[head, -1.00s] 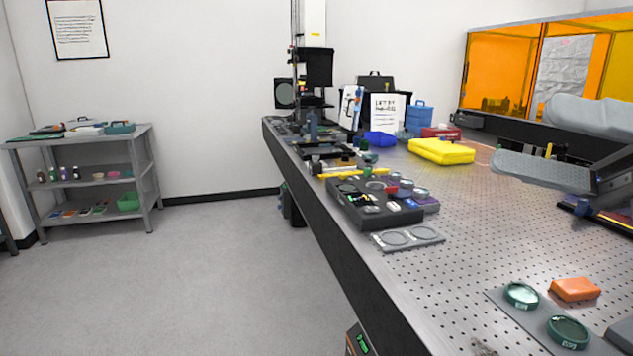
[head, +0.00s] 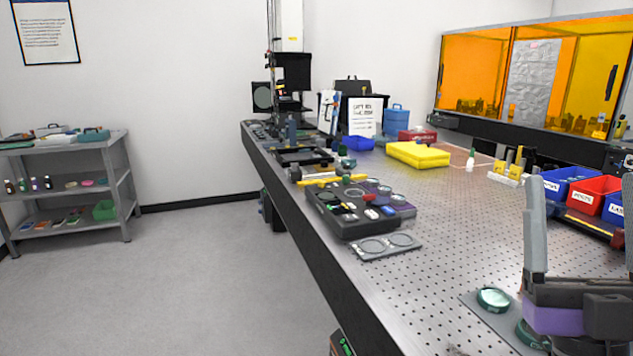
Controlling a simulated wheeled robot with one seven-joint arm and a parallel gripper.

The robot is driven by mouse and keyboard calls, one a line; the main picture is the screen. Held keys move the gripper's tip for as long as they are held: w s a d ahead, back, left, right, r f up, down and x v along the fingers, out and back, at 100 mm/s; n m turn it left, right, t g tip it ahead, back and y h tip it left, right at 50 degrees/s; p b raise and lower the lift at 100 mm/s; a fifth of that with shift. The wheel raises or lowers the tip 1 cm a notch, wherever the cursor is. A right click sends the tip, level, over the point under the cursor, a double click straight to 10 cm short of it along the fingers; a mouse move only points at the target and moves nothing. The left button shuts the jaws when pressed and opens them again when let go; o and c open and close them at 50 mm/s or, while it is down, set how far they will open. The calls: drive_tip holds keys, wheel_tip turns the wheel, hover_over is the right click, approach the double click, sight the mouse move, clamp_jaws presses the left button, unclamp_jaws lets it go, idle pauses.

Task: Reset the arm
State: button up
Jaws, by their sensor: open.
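My gripper (head: 580,225) is at the right edge of the head view, above the near right part of the optical table (head: 440,262). Its two grey fingers point up and stand wide apart, with nothing between them. The right finger is partly cut off by the picture edge. The gripper body hides part of a grey plate (head: 478,312) holding a green-rimmed optic (head: 494,299) and a second green-rimmed one (head: 531,336).
A dark tray (head: 345,218) with small parts and a grey two-ring plate (head: 386,246) lie along the table's left edge. A yellow case (head: 418,155), blue bin (head: 567,180) and red bin (head: 594,194) stand farther back. Floor (head: 200,285) to the left is clear.

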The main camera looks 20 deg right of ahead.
drive_tip(key=s+a+f+m+g+p, duration=0.1)
drive_tip(key=a+f+m+g, duration=0.15)
drive_tip(key=f, duration=0.45)
drive_tip(key=s+a+f+m+g, duration=0.2)
drive_tip(key=f+g, duration=0.2)
drive_tip(key=f, duration=0.4)
drive_tip(key=s+a+f+m+g+p, duration=0.1)
drive_tip(key=a+f+m+g, duration=0.15)
drive_tip(key=f, duration=0.45)
drive_tip(key=s+a+f+n+g+y+p, duration=0.1)
drive_tip(key=s+a+f+n+g+y, duration=0.2)
drive_tip(key=s+f, duration=0.3)
drive_tip(key=s+a+f+n+g+y+p, duration=0.1)
drive_tip(key=s+a+f+n+g+y, duration=0.1)
drive_tip(key=s+f, duration=0.4)
drive_tip(key=s+a+n+y, duration=0.1)
drive_tip(key=s+a+y, duration=0.1)
drive_tip(key=s, duration=0.3)
drive_tip(key=shift+a+f+g+y, duration=0.15)
drive_tip(key=shift+g+y, duration=0.25)
drive_tip(key=shift+a+y, duration=0.25)
drive_tip(key=shift+y, duration=0.05)
drive_tip(key=shift+c, duration=0.4)
